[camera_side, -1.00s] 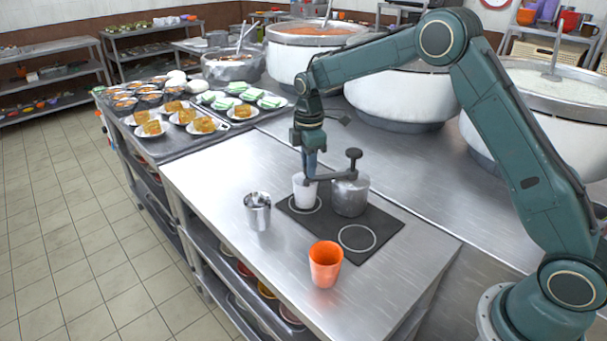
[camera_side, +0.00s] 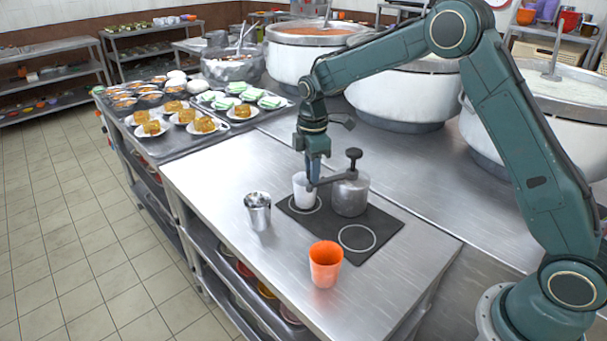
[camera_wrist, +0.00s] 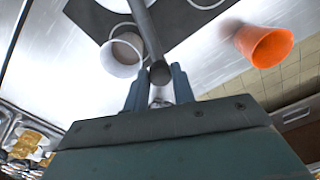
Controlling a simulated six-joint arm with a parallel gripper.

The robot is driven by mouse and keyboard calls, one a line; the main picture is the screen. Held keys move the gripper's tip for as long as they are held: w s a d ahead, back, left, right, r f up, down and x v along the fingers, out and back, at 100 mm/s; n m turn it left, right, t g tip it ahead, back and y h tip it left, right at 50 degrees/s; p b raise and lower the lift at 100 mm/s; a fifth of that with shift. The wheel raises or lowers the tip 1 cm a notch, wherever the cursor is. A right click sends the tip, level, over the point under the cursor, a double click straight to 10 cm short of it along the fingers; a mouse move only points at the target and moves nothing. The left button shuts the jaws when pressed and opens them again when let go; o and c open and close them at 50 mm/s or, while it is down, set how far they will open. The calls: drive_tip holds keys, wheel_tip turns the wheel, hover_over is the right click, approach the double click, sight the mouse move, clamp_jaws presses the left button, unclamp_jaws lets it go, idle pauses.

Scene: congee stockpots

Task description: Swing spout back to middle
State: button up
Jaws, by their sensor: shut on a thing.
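My gripper (camera_side: 313,182) points down and is shut on the spout's outer end. In the wrist view the spout (camera_wrist: 147,30) runs down to between my gripper's fingers (camera_wrist: 159,88), and the white cup (camera_wrist: 121,56) is just left of it. The cup stands on the mat's left ring; the nearer ring (camera_side: 357,238) is empty.
An orange cup (camera_side: 325,264) stands in front of the mat; it also shows in the wrist view (camera_wrist: 264,45). A steel cup (camera_side: 258,211) stands left of the mat. Large white pots (camera_side: 405,98) stand behind. Plates of food (camera_side: 203,125) are at the back left.

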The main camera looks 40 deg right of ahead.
drive_tip(key=shift+s+a, duration=0.2)
drive_tip(key=shift+s, duration=0.8)
drive_tip(key=shift+s+a, duration=0.1)
drive_tip(key=shift+s, duration=0.75)
drive_tip(key=o, duration=0.5)
drive_tip(key=shift+o, duration=0.2)
drive_tip(key=shift+r, duration=0.1)
